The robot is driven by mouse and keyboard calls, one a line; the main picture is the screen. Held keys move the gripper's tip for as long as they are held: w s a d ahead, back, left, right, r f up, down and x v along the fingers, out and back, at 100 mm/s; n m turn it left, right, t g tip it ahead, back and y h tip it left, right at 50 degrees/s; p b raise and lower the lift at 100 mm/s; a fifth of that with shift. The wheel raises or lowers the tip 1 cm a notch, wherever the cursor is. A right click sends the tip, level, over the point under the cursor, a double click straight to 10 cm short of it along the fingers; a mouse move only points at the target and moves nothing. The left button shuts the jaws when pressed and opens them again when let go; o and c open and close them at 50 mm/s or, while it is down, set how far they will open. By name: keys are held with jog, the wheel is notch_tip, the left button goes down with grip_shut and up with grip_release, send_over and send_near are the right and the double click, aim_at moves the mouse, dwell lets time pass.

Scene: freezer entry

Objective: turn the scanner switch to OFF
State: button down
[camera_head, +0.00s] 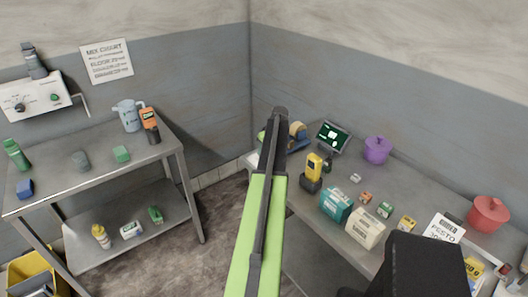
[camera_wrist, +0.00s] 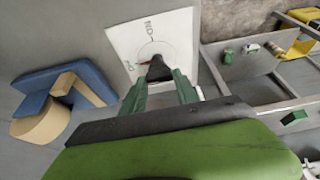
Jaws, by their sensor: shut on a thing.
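The scanner switch is a white plate (camera_wrist: 176,24) with a dark knob (camera_wrist: 158,68) in the wrist view. Upside-down ON lettering is at its far side, and other markings at its left edge are hard to read. A little red shows at the knob, but I cannot tell exactly where it points. My gripper (camera_wrist: 160,78) has its green fingers shut on the knob, hiding much of it. In the head view my arm covers the gripper and the knob. A yellow scanner (camera_head: 314,166) stands in a black cradle right of my arm.
A blue and tan tape dispenser (camera_wrist: 62,88) lies left of the plate. The right bench also holds a dark screen (camera_head: 333,137), a purple pot (camera_head: 377,149), a red pot (camera_head: 488,214) and several boxes. A metal shelf table (camera_head: 95,152) stands left, with open floor between.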

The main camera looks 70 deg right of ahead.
jog(key=c, duration=0.9)
grip_release()
jog(key=shift+w+f, duration=0.1)
jog(key=shift+w, duration=0.15)
jog(key=shift+c, duration=0.2)
jog(key=shift+s, duration=0.1)
jog(key=p+v, duration=1.6)
jog(key=v, duration=0.1)
jog(key=shift+r, duration=0.35)
